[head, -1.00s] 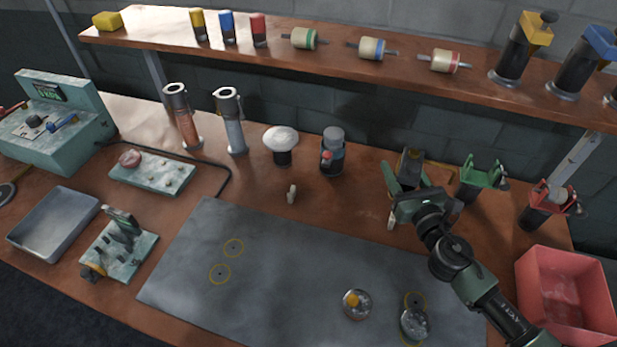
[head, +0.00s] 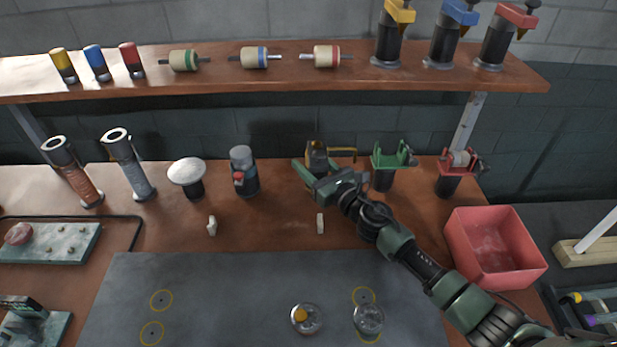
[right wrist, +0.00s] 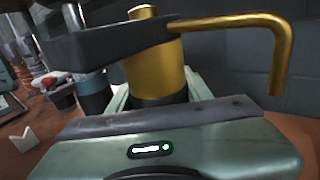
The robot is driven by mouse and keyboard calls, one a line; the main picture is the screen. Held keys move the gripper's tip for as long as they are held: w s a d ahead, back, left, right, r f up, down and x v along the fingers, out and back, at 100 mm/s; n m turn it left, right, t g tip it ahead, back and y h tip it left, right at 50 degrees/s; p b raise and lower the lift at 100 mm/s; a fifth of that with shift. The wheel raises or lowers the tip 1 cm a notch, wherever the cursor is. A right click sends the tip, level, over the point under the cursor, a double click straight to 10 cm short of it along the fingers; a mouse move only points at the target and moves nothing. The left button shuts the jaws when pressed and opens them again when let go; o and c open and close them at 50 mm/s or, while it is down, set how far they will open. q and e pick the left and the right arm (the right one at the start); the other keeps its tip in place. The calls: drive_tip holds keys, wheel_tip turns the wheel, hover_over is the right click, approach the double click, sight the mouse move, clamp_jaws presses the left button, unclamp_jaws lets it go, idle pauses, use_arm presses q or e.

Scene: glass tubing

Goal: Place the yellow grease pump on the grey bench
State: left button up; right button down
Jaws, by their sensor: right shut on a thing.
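A yellow-gold cylinder with a bent spout and a dark lever, which looks like the yellow grease pump (head: 318,158), stands at the back of the brown worktop. In the right wrist view the pump (right wrist: 158,66) fills the upper middle, its spout to the right. My right gripper (head: 314,175) is shut on the pump's lower body; its fingertips are mostly hidden. The pump looks upright; I cannot tell whether it has left the worktop. The grey bench surface (head: 230,290) lies in front, with yellow rings marked on it. My left gripper is out of view.
A green-topped holder (head: 392,162) and a red-topped one (head: 456,172) stand right of the pump. A dark bottle (head: 244,175) stands to its left. Two round jars (head: 306,318) (head: 368,318) occupy the grey surface's right part. A red bin (head: 493,248) sits at right.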

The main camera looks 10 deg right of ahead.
drive_tip(key=shift+f+b, duration=0.55)
drive_tip(key=shift+f, duration=1)
drive_tip(key=shift+f, duration=0.15)
drive_tip(key=c, duration=0.6)
unclamp_jaws()
drive_tip(key=shift+c, duration=0.2)
drive_tip(key=shift+r, duration=0.2)
drive_tip(key=b+v, duration=0.1)
drive_tip(key=v, duration=1.1)
drive_tip(key=shift+s+f+b, duration=0.1)
drive_tip(key=shift+f+b, duration=0.05)
drive_tip(key=shift+b, duration=0.15)
